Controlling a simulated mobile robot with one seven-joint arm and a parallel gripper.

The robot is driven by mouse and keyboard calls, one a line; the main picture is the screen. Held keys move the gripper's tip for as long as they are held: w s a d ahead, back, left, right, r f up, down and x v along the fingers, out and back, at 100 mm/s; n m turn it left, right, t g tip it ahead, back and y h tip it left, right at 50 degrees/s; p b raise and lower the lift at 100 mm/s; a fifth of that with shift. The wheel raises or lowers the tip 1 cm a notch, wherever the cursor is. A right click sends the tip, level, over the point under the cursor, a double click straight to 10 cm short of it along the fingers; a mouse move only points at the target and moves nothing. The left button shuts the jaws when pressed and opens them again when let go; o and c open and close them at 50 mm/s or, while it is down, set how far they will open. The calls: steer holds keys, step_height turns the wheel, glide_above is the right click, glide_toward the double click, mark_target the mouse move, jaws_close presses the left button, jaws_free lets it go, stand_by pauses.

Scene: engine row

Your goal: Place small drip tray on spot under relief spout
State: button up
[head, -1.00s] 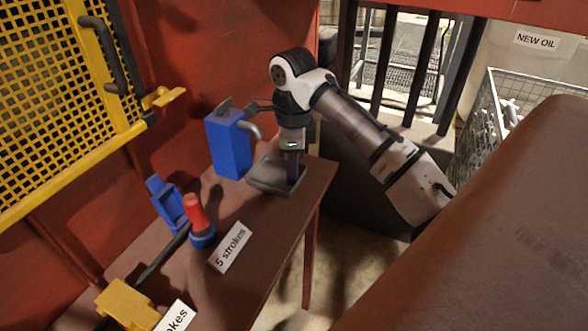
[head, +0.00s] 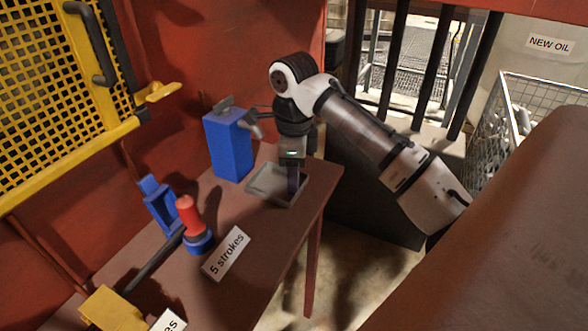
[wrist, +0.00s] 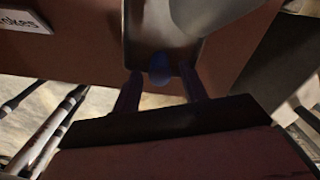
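The small drip tray (head: 262,193) is a shallow grey rectangular pan near the far end of the brown table. It also shows at the top of the wrist view (wrist: 160,30). My gripper (head: 292,192) points down at the tray's right end. In the wrist view my gripper's two fingers (wrist: 160,85) stand apart, one on each side of a rounded blue piece (wrist: 159,69) at the tray's end, with small gaps beside it. A blue box (head: 228,147) stands behind the tray, with a grey spout (head: 253,129) reaching toward it. The marked spot is not visible.
A red-topped blue knob (head: 192,222), a blue bracket (head: 160,205), a yellow block (head: 112,310) and a "5 strokes" label (head: 226,253) occupy the table's nearer part. A yellow mesh guard (head: 45,80) is at left. A wire basket (head: 535,105) stands at right.

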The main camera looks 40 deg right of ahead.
steer(key=shift+r, duration=0.1)
step_height(320, 180, up, 12)
steer(key=p, duration=0.1)
stand_by(0.4)
